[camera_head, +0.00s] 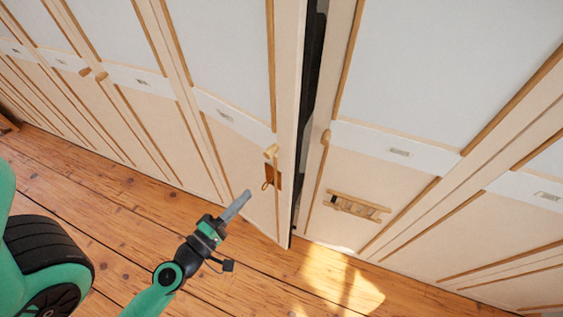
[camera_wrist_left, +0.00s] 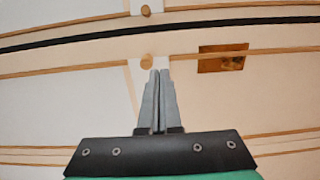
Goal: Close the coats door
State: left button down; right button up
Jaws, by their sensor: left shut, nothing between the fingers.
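A pale wardrobe door (camera_head: 240,130) with wooden trim stands slightly ajar at the middle of the head view. Its free edge sticks out past the neighbouring door, and a dark gap (camera_head: 308,90) shows between them. It has a round wooden knob (camera_head: 270,151) and a brown plate (camera_head: 273,177) below it. I cannot read the door labels. My left gripper (camera_head: 246,194) is shut and empty, just in front of this door and below its knob in the picture. In the left wrist view the shut fingers (camera_wrist_left: 159,72) point at the door, close to the knob (camera_wrist_left: 146,60); contact is unclear.
The right neighbouring door (camera_head: 380,185) has a knob (camera_head: 326,137) and a small ladder-shaped wooden piece (camera_head: 357,206). More wardrobe doors run along both sides. The plank floor (camera_head: 120,220) in front is clear, with a sunlit patch below the gap.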

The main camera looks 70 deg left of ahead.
pick_arm(q)
jog(key=p, duration=0.4)
send_near(283, 156)
jog(key=p+x, duration=0.2)
jog(key=x, duration=0.5)
jog(key=shift+d, duration=0.1)
pick_arm(e)
notch_tip(283, 156, up, 6)
jog(key=shift+f, duration=0.1)
